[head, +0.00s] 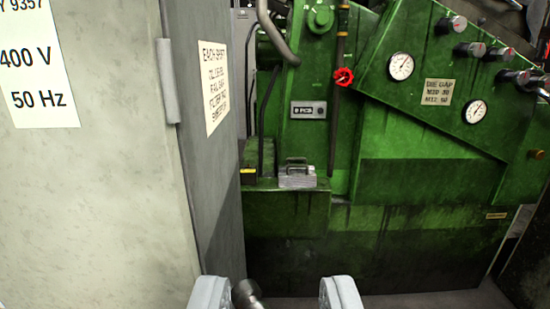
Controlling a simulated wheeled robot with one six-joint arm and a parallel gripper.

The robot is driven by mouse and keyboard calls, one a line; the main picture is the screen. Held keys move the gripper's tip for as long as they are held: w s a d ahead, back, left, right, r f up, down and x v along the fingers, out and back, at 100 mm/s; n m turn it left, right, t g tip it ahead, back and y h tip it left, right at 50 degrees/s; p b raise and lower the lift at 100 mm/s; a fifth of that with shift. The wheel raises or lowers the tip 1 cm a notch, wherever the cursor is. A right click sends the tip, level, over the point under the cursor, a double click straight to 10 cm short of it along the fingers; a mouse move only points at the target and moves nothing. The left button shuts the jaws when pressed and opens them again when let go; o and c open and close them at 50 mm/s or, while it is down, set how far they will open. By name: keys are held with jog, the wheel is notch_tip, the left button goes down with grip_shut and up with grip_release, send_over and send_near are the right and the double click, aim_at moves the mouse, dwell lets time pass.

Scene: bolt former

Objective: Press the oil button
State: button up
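No button marked as oil can be made out. A small orange-brown round piece (537,154) sits on the green machine (400,190) at the far right; I cannot tell whether it is a button. My gripper (276,293) shows at the bottom edge, its two pale fingers wide apart. A dark grey rod-like piece with a rounded end (246,294) shows beside the left finger; I cannot tell whether they touch. The machine stands well beyond the fingers.
A grey cabinet (120,190) with voltage and checklist signs fills the left side. The machine carries a red handwheel (344,77), two gauges (401,66), several knobs (470,49) and a die gap plate (437,92). A metal box (297,176) sits on its ledge.

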grip_shut()
dwell(1.2)
